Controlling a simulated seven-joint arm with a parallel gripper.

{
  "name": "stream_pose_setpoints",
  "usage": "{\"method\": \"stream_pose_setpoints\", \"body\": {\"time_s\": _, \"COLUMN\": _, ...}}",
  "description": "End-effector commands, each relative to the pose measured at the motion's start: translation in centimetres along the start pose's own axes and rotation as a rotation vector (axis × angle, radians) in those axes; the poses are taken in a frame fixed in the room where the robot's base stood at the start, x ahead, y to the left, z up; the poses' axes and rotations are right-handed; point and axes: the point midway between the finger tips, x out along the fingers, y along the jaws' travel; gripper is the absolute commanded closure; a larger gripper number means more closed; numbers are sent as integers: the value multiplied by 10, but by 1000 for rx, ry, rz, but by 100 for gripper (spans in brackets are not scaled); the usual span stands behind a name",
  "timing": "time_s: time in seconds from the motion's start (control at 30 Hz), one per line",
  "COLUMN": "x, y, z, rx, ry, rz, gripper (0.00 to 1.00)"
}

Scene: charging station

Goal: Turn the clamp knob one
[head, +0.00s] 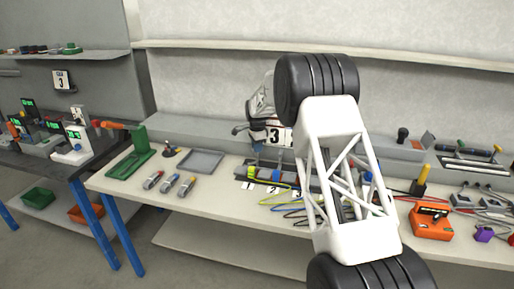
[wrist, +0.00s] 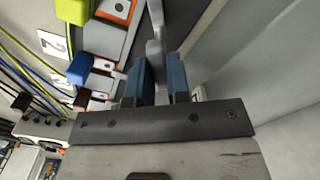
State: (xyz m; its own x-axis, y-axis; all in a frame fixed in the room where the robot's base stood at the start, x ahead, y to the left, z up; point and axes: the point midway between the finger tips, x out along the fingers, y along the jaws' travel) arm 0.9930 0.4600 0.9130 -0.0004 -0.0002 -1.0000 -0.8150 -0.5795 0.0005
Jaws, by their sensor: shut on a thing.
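My gripper (head: 257,147) is above the row of clamps at the back of the bench in the head view. In the wrist view, the blue finger pads of my gripper (wrist: 158,75) are closed on a narrow grey part (wrist: 155,48). Whether this part is the knob of clamp one, I cannot tell. A yellow-green block (head: 251,171) is by label 1, and it also shows in the wrist view (wrist: 72,11). A blue block (head: 275,175) is by label 2, and it also shows in the wrist view (wrist: 79,69). My arm partly hides the row.
Coloured cables (head: 285,207) lie in front of the clamps. A grey tray (head: 200,161) and a green stand (head: 130,163) are to the left. An orange box (head: 431,224) stands to the right. A grey wall panel rises behind the bench.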

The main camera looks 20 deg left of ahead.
Motion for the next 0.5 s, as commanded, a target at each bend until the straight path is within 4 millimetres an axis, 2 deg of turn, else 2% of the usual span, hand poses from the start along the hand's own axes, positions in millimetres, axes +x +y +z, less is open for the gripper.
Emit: {"method": "stream_pose_setpoints", "body": {"time_s": 0.5, "x": -1, "y": 0, "z": -1, "rx": -487, "ry": 0, "rz": -1, "gripper": 100}}
